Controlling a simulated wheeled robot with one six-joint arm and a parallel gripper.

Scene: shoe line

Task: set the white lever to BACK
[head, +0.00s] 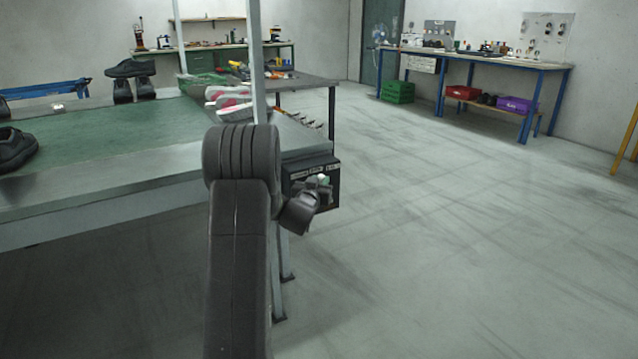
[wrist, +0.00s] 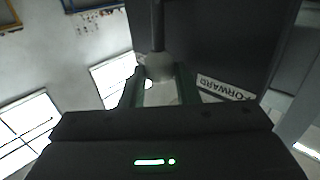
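The white lever (wrist: 158,67) shows in the wrist view as a pale round knob on a dark stem, at the face of a dark control box. My gripper (wrist: 160,74) has one finger on each side of the knob. The knob fills the gap between the fingertips, and the fingers look closed on it. A label reading FORWARD (wrist: 226,88) is on the box to the right of the knob. In the head view the control box (head: 330,193) hangs at the table's right end. My gripper (head: 318,185) is at its front; my wrist hides part of the box and the lever.
The green-topped table (head: 110,150) with dark shoes (head: 15,148) lies at left, and a metal post (head: 257,60) rises at its corner. Open floor (head: 450,230) lies to the right. A blue-legged workbench (head: 480,58) with crates stands far back.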

